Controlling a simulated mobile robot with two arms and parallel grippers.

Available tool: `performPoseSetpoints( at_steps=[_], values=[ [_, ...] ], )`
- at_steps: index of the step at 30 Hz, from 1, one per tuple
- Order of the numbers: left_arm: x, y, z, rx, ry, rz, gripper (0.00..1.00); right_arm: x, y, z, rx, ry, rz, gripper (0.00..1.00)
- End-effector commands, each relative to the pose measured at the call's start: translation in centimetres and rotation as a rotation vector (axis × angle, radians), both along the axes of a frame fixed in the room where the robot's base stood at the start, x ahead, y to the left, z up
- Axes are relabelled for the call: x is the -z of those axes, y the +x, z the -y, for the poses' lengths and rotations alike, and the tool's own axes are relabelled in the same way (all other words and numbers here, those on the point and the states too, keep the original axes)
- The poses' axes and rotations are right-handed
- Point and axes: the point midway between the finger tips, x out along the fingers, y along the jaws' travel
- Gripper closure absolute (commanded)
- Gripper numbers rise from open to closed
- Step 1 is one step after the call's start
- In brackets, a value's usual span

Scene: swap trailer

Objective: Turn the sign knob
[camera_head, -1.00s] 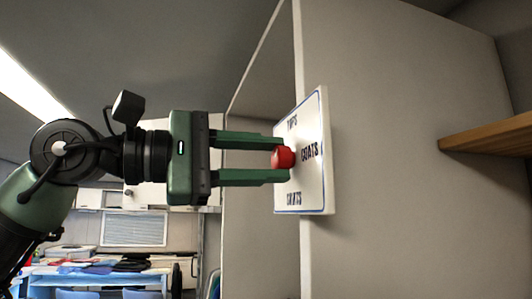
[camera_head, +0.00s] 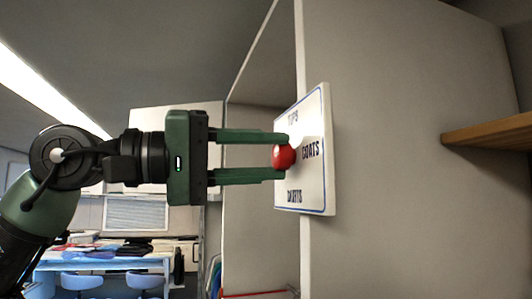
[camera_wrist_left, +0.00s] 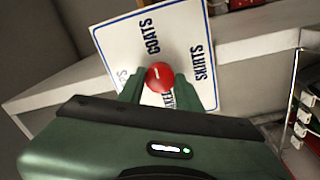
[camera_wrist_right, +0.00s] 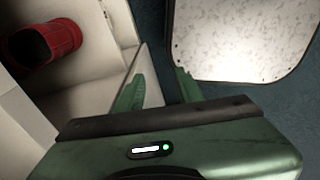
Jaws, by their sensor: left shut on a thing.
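A white sign (camera_head: 312,185) with a blue border stands on the edge of a pale panel, with words around a round red knob (camera_head: 284,156). COATS reads to the right of the knob in the head view. My left gripper (camera_head: 280,155) is shut on the knob, one finger above and one below. In the left wrist view the red knob (camera_wrist_left: 160,77) sits between the fingertips, with a short white mark on its face. COATS and SKIRTS read there; other words are partly hidden by the fingers. My right gripper (camera_wrist_right: 158,85) shows only in its wrist view, fingers apart and empty.
A wooden shelf (camera_head: 490,134) juts out at right. A blue table (camera_head: 105,265) with folded items and chairs stands far behind at lower left. In the right wrist view a red container (camera_wrist_right: 45,42) and a pale speckled panel (camera_wrist_right: 240,40) are near.

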Motion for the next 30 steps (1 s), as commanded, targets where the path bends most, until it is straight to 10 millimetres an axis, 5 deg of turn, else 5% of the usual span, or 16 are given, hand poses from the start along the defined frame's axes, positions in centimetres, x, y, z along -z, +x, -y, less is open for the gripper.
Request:
performPoseSetpoints(
  at_steps=[16,17,19,30],
  values=[
    [0.13,-0.01,0.08,0.001,0.012,0.025,1.00,-0.06,0.02,-0.04,0.000,0.000,0.000,0.64],
    [0.14,-0.02,0.08,0.001,0.012,0.025,0.63,-0.06,0.03,-0.03,0.000,0.000,0.000,0.64],
    [0.14,-0.01,0.07,0.001,0.012,0.025,0.44,-0.06,0.03,-0.03,0.000,0.000,0.000,0.64],
    [0.19,-0.08,-0.31,-0.001,0.010,0.025,0.44,0.19,0.03,-0.03,0.000,0.000,0.001,0.64]
  ],
)
